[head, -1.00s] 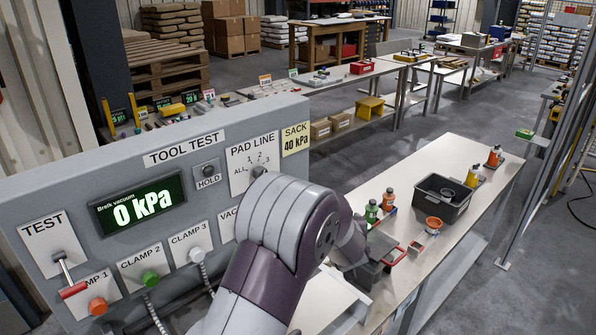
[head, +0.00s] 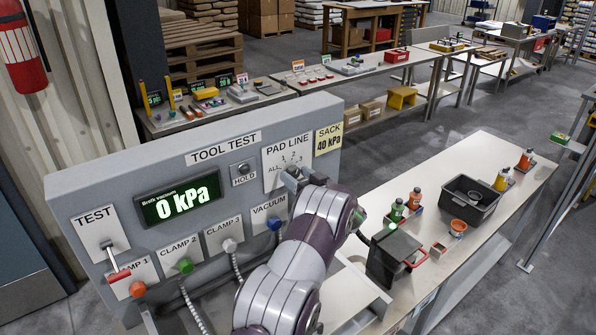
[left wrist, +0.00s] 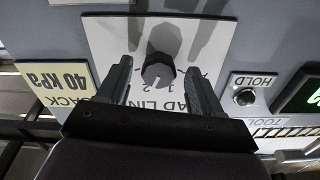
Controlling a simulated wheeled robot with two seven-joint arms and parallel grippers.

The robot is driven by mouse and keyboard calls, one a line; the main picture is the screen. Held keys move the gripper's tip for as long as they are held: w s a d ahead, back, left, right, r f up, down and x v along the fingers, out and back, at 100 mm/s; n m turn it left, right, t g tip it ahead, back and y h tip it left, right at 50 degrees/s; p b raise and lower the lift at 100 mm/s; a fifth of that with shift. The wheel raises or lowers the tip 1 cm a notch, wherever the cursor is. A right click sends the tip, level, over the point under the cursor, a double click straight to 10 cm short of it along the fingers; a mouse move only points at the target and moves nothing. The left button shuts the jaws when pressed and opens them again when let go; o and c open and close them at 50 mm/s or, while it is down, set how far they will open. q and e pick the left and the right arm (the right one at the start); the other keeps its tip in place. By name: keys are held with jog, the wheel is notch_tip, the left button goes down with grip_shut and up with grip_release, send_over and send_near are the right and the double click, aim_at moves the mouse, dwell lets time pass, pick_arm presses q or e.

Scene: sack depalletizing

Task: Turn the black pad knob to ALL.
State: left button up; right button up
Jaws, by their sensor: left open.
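The black pad knob (left wrist: 158,72) sits on the white PAD LINE plate (left wrist: 105,35) in the left wrist view, where the lettering appears upside down. My left gripper (left wrist: 150,80) is open, with one finger on each side of the knob and visible gaps between. I cannot tell clearly where the knob's pointer stands. In the head view my left gripper (head: 293,180) is at the lower part of the PAD LINE plate (head: 286,152) and hides the knob. ALL is printed left of 1, 2 and 3. My right gripper is not in view.
The grey panel (head: 120,180) also carries a HOLD button (head: 243,169), a 0 kPa display (head: 178,200), a red-handled TEST lever (head: 118,274), clamp knobs and a blue vacuum knob (head: 274,224). A bench (head: 480,220) with bottles and a black bin (head: 470,205) stands right.

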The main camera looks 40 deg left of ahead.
pick_arm(q)
jog(key=shift+d, duration=0.15)
jog(key=shift+c, duration=0.4)
jog(key=c, duration=1)
jog(key=shift+f+n+b, duration=0.2)
jog(key=shift+n+b, duration=0.2)
jog(key=shift+b, duration=0.5)
jog(key=n+b, duration=1.3)
jog(key=b, duration=0.5)
jog(key=shift+n+b, duration=0.3)
jog(key=shift+n, duration=0.1)
jog(key=shift+r+n+b, duration=0.15)
jog(key=shift+n+b, duration=1.35)
jog(key=shift+n, duration=0.2)
jog(key=o, duration=1.1)
